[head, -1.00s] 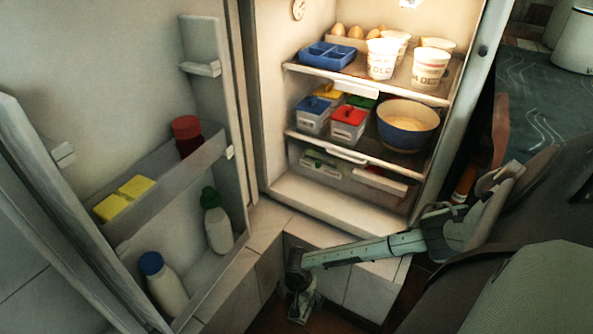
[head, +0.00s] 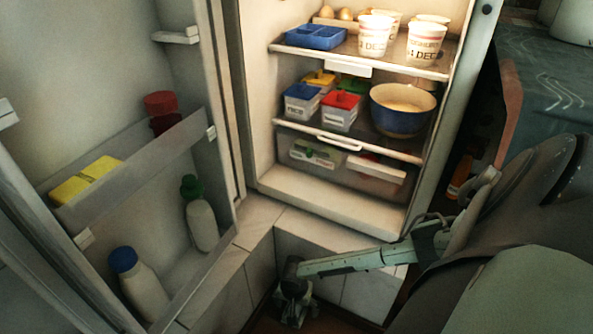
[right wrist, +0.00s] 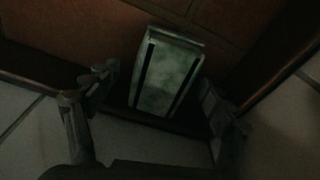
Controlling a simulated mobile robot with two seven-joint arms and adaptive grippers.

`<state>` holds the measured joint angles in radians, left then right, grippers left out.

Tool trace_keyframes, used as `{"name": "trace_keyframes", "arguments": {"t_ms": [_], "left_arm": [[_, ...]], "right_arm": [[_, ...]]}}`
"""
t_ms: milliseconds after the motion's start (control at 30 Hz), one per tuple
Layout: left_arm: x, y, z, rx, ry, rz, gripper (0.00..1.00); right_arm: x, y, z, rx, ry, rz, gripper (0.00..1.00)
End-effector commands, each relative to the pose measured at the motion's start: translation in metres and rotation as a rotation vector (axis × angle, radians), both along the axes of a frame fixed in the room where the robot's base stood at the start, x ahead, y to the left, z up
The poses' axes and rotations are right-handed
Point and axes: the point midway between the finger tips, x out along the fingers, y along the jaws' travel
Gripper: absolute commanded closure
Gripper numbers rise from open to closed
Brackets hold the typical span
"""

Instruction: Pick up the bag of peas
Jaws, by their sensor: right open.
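I cannot make out a bag of peas for certain. A green and white item (head: 316,153) shows in the low compartment of the open fridge, behind a clear front. My right gripper (head: 295,312) hangs low in front of the tiled base under the fridge, well below that compartment. In the right wrist view its fingers (right wrist: 157,88) are spread apart. A pale green panel with dark stripes (right wrist: 165,78) shows between and beyond them; the view is dark and I cannot tell what it is. My left gripper is out of view.
The open fridge door (head: 150,170) with bottles stands at the left. A dark counter (head: 550,90) is at the right.

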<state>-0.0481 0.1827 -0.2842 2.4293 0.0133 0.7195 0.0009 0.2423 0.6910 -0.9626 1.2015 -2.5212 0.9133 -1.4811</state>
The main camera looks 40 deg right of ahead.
Motion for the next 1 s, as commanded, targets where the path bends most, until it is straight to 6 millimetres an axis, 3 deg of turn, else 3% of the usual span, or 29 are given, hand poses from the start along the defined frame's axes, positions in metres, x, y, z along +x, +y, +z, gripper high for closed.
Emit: {"name": "trace_keyframes", "arguments": {"t_ms": [900, 1000], "left_arm": [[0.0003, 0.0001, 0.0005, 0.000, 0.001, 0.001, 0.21], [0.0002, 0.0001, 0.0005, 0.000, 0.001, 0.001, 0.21]], "right_arm": [[0.0005, 0.0004, -0.0037, 0.000, -0.001, 0.000, 0.19], [0.0005, 0.0004, -0.0037, 0.000, -0.001, 0.000, 0.31]]}}
